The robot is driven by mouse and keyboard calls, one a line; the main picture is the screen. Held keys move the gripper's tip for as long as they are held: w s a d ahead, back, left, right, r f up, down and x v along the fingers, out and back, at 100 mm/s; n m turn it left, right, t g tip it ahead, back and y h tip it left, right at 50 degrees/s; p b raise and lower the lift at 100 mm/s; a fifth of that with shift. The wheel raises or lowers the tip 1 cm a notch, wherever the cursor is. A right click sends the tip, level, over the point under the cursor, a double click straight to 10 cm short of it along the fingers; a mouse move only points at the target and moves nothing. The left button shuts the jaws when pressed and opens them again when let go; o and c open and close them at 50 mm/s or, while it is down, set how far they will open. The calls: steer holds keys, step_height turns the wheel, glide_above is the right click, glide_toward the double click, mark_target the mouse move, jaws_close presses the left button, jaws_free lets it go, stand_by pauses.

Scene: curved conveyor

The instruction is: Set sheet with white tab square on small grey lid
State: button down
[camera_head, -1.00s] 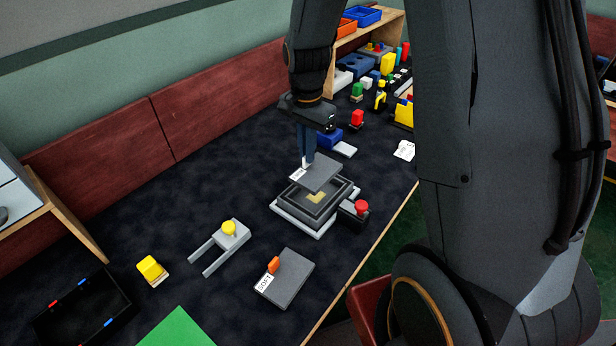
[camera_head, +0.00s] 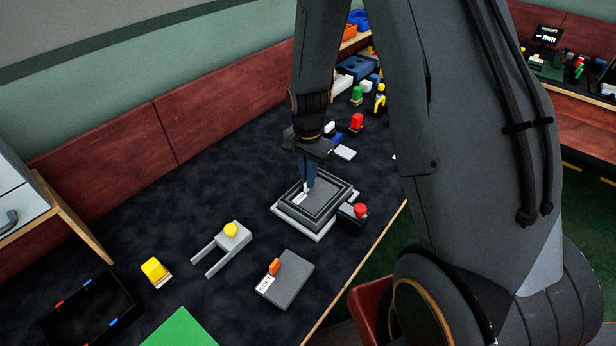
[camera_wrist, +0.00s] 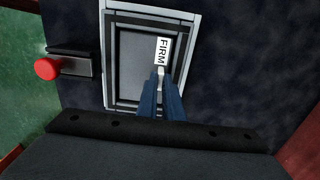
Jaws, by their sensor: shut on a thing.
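My gripper (camera_head: 306,187) is shut on the white tab (camera_wrist: 160,72) of a flat dark grey sheet (camera_wrist: 136,65). The sheet has a white label reading FIRM beside the tab. It lies inside the stepped dark frame of a grey box-like unit (camera_head: 317,232), and its edges look about parallel to the frame in the wrist view. The frame borders the sheet on the visible sides. The fingers hide part of the near edge, so I cannot tell whether the sheet is fully seated. I cannot tell for sure which part is the small grey lid.
A black box with a red button (camera_head: 360,211) stands against the unit's right side. A second grey sheet (camera_head: 288,281) with an orange tab and SOFT label lies in front. A grey fork-shaped piece (camera_head: 222,248) with a yellow knob is at left. Small blocks stand behind.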

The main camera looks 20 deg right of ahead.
steer(key=shift+f, duration=0.1)
steer(key=c, duration=2.3)
jaws_free()
steer(key=o, duration=0.4)
step_height(320, 180, up, 12)
steer(key=b, duration=0.3)
steer(key=s+n, duration=0.3)
steer(key=s, duration=0.2)
steer(key=s+r+n, duration=0.1)
steer(key=s+n, duration=0.3)
steer(key=s, duration=0.1)
steer(key=s+n+t, duration=0.1)
steer(key=s+n, duration=0.3)
steer(key=s, duration=0.1)
steer(key=shift+r, duration=0.3)
